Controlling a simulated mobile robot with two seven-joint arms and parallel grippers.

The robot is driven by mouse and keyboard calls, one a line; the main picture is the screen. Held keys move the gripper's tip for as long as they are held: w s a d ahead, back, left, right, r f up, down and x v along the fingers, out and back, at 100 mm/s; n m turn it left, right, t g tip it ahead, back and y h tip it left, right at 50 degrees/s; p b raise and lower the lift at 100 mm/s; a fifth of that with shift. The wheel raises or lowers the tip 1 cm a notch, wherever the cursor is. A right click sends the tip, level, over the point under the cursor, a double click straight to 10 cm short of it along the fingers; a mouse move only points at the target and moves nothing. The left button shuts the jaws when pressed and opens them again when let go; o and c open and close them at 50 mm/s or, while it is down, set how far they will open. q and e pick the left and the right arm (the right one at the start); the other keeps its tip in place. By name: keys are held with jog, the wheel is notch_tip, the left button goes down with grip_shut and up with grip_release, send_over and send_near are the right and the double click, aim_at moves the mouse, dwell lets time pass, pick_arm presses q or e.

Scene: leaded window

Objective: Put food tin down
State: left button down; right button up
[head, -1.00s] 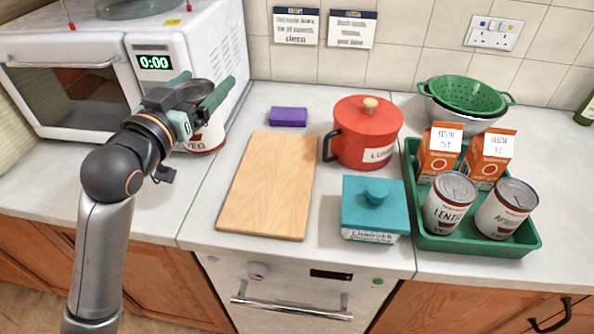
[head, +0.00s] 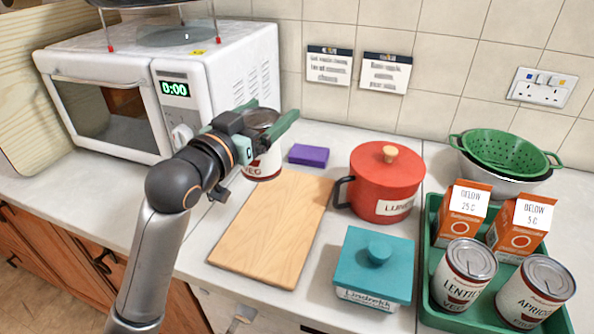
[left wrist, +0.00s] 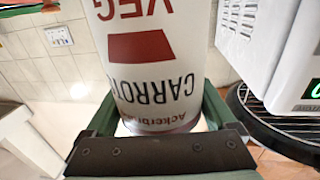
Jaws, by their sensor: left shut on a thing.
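My left gripper (head: 270,117) is shut on a white food tin (head: 264,165) with a dark red label patch, gripping it near its top. The tin is upright in the head view, by the far left corner of the wooden board (head: 272,230). I cannot tell whether its base touches anything. In the left wrist view the tin (left wrist: 145,60) fills the space between the fingers, its word "CARROTS" upside down. My right gripper is not in view.
The microwave (head: 215,95) stands close on the left. A purple sponge (head: 309,155), red pot (head: 384,190) and teal box (head: 373,265) stand to the right. A green tray (head: 432,290) holds two tins and two cartons. A colander (head: 505,152) is behind it.

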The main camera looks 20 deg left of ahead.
pick_arm(q)
jog(key=w+d+f+b, duration=0.1)
jog(key=w+d+f, duration=0.2)
jog(key=w+f, duration=0.8)
jog(key=shift+f, duration=0.3)
jog(key=shift+f, duration=0.2)
grip_release()
jog(key=shift+f, duration=0.1)
jog(key=s+a, duration=0.2)
jog(key=s, duration=0.9)
jog(key=shift+s+a+r, duration=0.2)
jog(key=shift+s, duration=0.2)
